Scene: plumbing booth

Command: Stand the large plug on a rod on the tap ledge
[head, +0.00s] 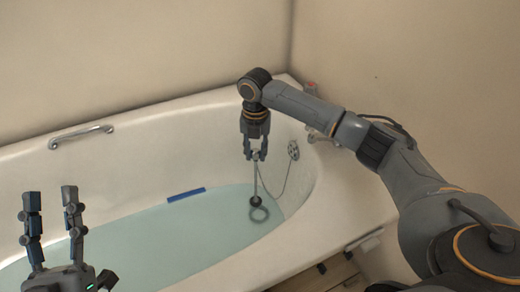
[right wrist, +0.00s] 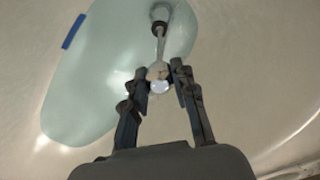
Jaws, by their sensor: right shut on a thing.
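The large plug (head: 256,200) is a dark round piece at the lower end of a thin, pale upright rod (head: 257,178). My right gripper (head: 256,155) is shut on the rod's upper end, over the bath. In the right wrist view the rod (right wrist: 160,45) runs from between the fingertips (right wrist: 158,78) to the plug (right wrist: 159,15). The plug is low, by a grey ring (head: 260,215) in the water; I cannot tell whether they touch. My left gripper (head: 51,192) is open and empty at the lower left. The tap ledge is partly hidden behind my right arm.
The white bath (head: 120,117) holds greenish water (head: 150,240). A blue strip (head: 186,195) lies at the water's far edge. A chain hangs from the overflow plate (head: 293,150). A grab handle (head: 80,136) is on the far rim. A tap (head: 311,87) shows behind my right arm.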

